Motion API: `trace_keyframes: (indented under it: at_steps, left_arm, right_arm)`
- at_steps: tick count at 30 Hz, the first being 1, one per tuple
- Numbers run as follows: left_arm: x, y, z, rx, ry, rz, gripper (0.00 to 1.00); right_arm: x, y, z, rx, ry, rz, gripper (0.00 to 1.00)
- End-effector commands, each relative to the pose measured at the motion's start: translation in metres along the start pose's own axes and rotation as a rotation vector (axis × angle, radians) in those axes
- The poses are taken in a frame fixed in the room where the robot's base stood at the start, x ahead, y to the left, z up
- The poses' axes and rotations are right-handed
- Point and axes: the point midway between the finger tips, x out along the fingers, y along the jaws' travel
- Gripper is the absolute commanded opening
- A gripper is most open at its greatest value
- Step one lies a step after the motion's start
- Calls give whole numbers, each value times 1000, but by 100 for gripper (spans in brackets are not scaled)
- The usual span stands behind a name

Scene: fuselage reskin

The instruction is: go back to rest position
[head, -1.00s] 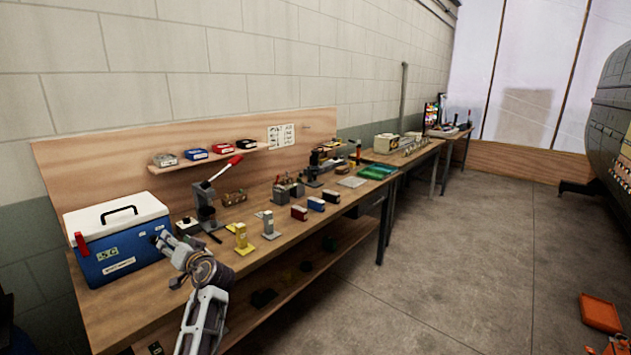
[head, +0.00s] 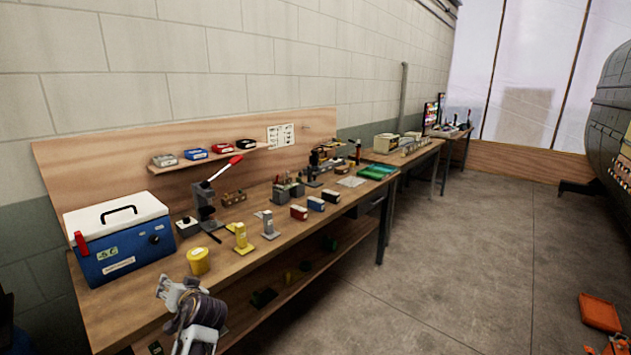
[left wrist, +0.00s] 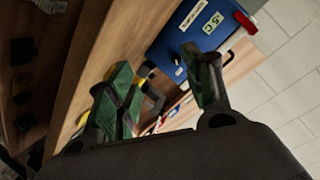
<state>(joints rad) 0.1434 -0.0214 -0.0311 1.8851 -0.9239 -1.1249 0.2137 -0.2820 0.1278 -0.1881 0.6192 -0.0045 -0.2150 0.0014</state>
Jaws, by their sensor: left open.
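My left gripper (head: 172,288) is low in the head view, at the front edge of the workbench (head: 135,305). It is open and empty. In the left wrist view its two green-padded fingers (left wrist: 162,90) stand apart with nothing held between them. A yellow cylinder (head: 199,261) stands upright on the bench just beyond the gripper, apart from it. My right gripper is not in view.
A blue cooler with a white lid (head: 120,240) stands at the bench's left end. A lever press (head: 207,205), a yellow stand (head: 241,238) and small boxes (head: 316,203) line the bench.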

Motion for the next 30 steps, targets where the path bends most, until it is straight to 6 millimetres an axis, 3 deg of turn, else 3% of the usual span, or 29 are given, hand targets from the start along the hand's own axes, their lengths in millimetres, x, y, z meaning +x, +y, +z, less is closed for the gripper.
trace_keyframes:
  at_steps: [3,14,23,30]
  left_arm:
    - [-12,10,34,4,-56,65,51]
    - [-62,36,122,29,-219,279,51]
    - [-121,52,186,70,-351,478,51]
    - [-179,60,229,113,-452,649,51]
  right_arm:
    - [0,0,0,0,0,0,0]
    - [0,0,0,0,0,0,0]
    - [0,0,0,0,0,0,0]
    - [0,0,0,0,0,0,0]
